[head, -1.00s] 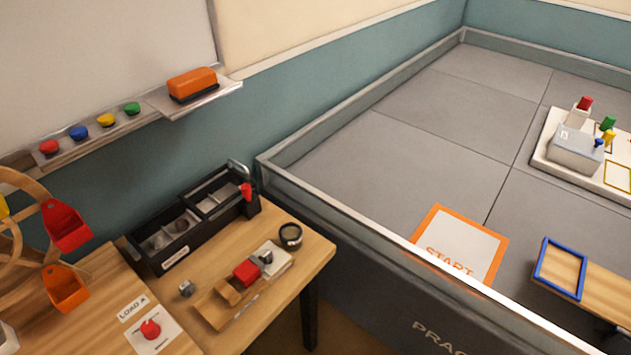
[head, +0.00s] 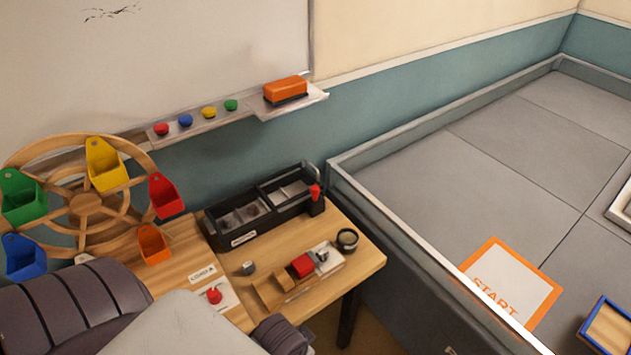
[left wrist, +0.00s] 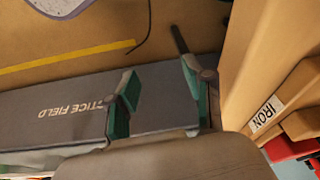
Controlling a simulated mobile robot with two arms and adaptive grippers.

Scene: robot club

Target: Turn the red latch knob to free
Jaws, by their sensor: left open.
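A red knob (head: 214,295) sits on a white labelled plate (head: 228,297) on the wooden table, below the "LOAD A" label. Its lower label is too small to read, and part of the plate is close to my arm. A second red part (head: 315,192) stands at the right end of the black divided tray (head: 240,238). My left arm covers the lower left of the head view, and its gripper does not show there. My right gripper is not in view.
A wooden wheel (head: 82,207) with coloured buckets stands left of the knob. A wooden fixture with a red block (head: 302,266) and a dark round cup (head: 347,240) are to its right. The walled field (head: 480,190) lies beyond the table's right edge.

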